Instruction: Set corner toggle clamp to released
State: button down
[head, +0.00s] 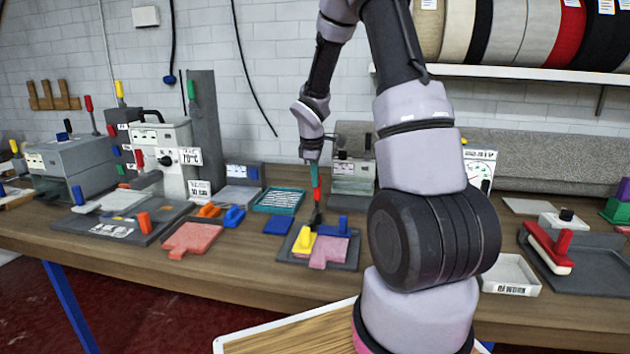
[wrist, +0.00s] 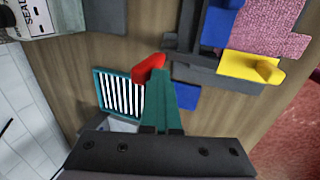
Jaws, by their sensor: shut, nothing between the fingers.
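The clamp has a red handle (head: 316,178) and a dark grey arm (head: 316,217). It stands on a grey corner jig (head: 290,257) that carries pink rug, a yellow block (head: 304,241) and a blue block (head: 342,226). The handle points up in the head view. My gripper (head: 312,160) is above the jig, at the handle. In the wrist view my teal fingers (wrist: 160,95) are shut and empty, with the red handle (wrist: 150,68) just beyond their tips. I cannot tell whether they touch it. The clamp's foot is partly hidden.
A blue square (head: 278,225) and a teal tray (head: 279,199) lie left of the jig. A grey machine (head: 352,178) stands behind it. Further left are a pink piece (head: 190,238) and a temperature-display machine (head: 165,160). My arm hides part of the bench at right.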

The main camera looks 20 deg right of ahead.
jog(key=shift+w+d, duration=0.15)
jog(key=shift+w+d+r+g+y, duration=0.1)
jog(key=shift+w+d+g+y, duration=0.7)
jog(key=shift+w+g, duration=0.3)
jog(key=w+d+f+g+y, duration=0.2)
jog(key=w+d+f+g, duration=0.1)
jog(key=w, duration=0.3)
jog(key=shift+w+d+f, duration=0.15)
jog(key=shift+d+f, duration=0.05)
jog(key=shift+d, duration=0.4)
jog(key=shift+d+f, duration=0.1)
jog(key=shift+f, duration=0.1)
jog(key=shift+r, duration=0.1)
